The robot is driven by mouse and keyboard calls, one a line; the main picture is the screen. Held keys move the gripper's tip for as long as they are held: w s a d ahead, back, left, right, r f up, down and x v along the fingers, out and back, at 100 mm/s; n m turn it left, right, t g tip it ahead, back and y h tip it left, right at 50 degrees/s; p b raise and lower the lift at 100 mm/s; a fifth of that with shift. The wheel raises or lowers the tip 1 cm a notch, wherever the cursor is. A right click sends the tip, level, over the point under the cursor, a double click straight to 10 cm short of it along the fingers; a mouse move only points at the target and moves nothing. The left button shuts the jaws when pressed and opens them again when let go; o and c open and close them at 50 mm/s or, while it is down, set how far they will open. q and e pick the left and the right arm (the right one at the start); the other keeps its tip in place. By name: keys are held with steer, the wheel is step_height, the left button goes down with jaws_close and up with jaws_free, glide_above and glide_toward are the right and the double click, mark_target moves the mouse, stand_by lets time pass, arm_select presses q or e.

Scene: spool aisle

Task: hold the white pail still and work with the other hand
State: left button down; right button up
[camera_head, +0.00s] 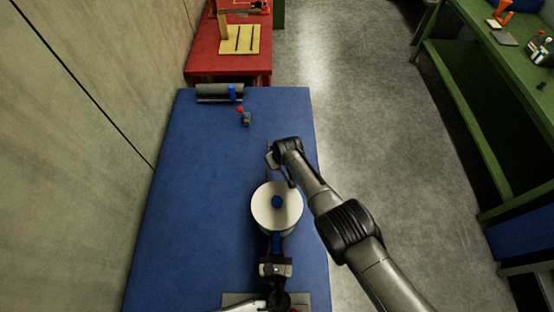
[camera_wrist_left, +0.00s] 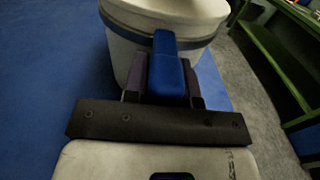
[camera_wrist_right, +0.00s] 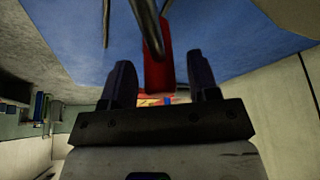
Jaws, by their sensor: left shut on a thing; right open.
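The white pail (camera_head: 262,215) stands on the blue table with a white lid and a blue knob (camera_head: 277,202) on top. In the left wrist view the pail (camera_wrist_left: 125,40) shows a dark band below its rim. My left gripper (camera_head: 276,245) is shut on the pail's blue handle (camera_wrist_left: 168,65), on the near side. My right gripper (camera_head: 273,158) is open above the table, just beyond the pail. In the right wrist view a red shape (camera_wrist_right: 158,60) and a dark curved bar (camera_wrist_right: 148,25) appear between and above the fingers; I cannot tell what they are.
A small grey and red object (camera_head: 245,117) and a grey roll with a blue band (camera_head: 219,92) lie at the blue table's (camera_head: 190,200) far end. A red table (camera_head: 230,65) holds a yellow board (camera_head: 240,40). Green shelving (camera_head: 475,120) stands right, across the open floor.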

jaws_close()
stand_by(0.3)
steer(key=s+a+n+g+y, duration=0.1)
steer(key=s+a+n+g, duration=0.1)
steer(key=s+a+n, duration=0.2)
steer(key=shift+s+a+n+y, duration=0.35)
steer(key=shift+s+n+y, duration=0.1)
steer(key=shift+n, duration=1.35)
jaws_free()
